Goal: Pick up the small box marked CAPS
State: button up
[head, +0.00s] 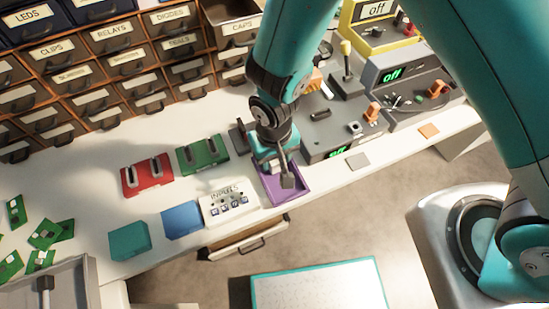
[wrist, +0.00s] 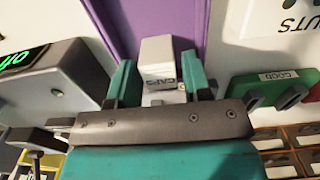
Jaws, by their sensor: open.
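The small pale box marked CAPS (wrist: 158,62) shows in the wrist view between the two teal fingers of my gripper (wrist: 156,72). My gripper is open, with one finger on each side of the box; I cannot tell whether either touches it. The purple tray (wrist: 128,20) lies beneath and beyond the box. In the head view my gripper (head: 272,166) is low over the back part of the purple tray (head: 299,188). A small greyish block shape, probably the box, shows in the tray there, partly hidden by my gripper.
Right of the tray stands a grey machine (head: 335,133) with a green "off" display. Left are a white lettered board (head: 224,208), a blue box (head: 182,219), a teal box (head: 129,240), a red holder (head: 147,175) and a green holder (head: 202,153). Labelled drawers (head: 110,65) line the back.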

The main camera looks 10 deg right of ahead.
jog(key=shift+f, duration=0.75)
jog(key=c, duration=0.7)
jog(key=shift+r, duration=0.1)
